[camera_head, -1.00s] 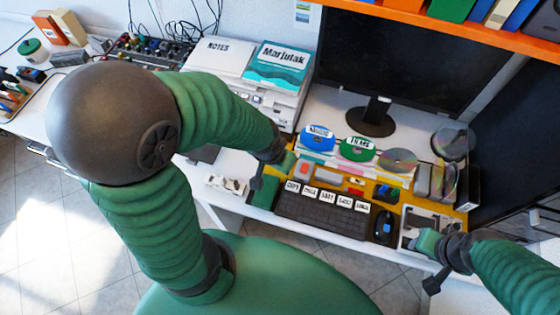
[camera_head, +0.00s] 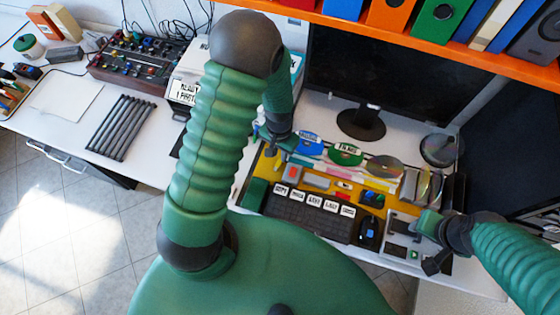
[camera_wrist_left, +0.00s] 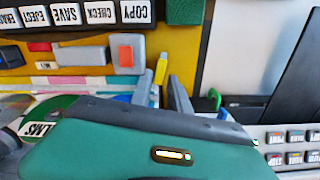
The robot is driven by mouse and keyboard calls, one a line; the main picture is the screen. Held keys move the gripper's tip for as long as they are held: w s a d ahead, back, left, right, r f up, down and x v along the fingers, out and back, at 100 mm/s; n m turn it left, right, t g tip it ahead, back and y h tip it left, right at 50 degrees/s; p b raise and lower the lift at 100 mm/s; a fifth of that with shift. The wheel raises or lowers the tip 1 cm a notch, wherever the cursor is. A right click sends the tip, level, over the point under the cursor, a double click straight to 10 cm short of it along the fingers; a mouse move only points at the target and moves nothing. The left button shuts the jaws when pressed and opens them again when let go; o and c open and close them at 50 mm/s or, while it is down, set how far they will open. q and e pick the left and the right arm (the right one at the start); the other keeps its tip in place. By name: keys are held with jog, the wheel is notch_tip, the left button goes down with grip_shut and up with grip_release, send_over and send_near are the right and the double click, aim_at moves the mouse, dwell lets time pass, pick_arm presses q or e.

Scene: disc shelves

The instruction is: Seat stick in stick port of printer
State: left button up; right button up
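My left gripper (camera_head: 283,143) is over the back left of the yellow mat, left of the disc row. In the left wrist view its two grey fingers (camera_wrist_left: 163,90) stand apart. A slim yellow piece (camera_wrist_left: 161,70) shows between their tips. I cannot tell whether it is the stick or whether the fingers grip it.
A black keyboard (camera_head: 308,215) with labelled keys and a mouse (camera_head: 369,234) lie at the front. Blue (camera_head: 308,146) and green (camera_head: 346,154) labelled discs stand behind. A monitor (camera_head: 400,85) is at the back. A button panel (camera_wrist_left: 289,140) shows at lower right in the wrist view.

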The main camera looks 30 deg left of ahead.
aim_at(279, 163)
pick_arm(q)
jog(key=f, duration=0.6)
jog(key=shift+w+a, duration=0.15)
jog(key=shift+w, duration=0.1)
jog(key=shift+w+f, duration=0.1)
grip_shut()
